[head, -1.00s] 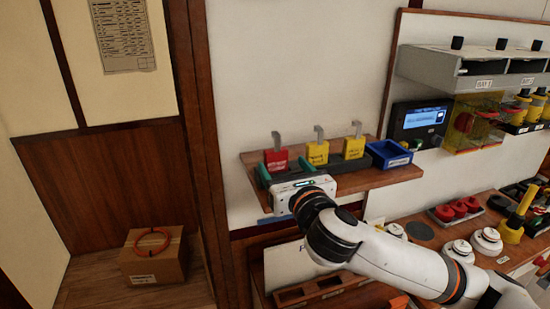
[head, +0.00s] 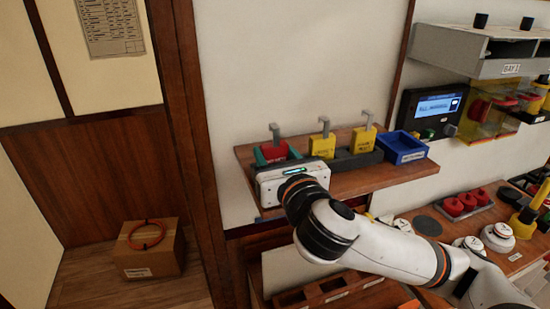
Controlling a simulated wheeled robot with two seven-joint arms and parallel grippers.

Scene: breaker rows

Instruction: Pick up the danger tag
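The danger tag, a red block-shaped tag (head: 273,151) with a grey hook on top, stands upright at the left end of a dark rack on the wooden wall shelf. My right gripper (head: 276,154) reaches in from the front, its white body just before the rack. Its two teal fingers stand on either side of the red tag and look open; whether either one touches it I cannot tell. The gripper body hides the tag's lower part. My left gripper is not in view.
Two yellow tags (head: 322,146) stand to the right in the same rack (head: 352,160). A blue tray (head: 403,147) sits at the shelf's right (head: 375,181). A panel with a screen (head: 436,106) is further right. A cardboard box (head: 150,259) with an orange ring lies on the floor.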

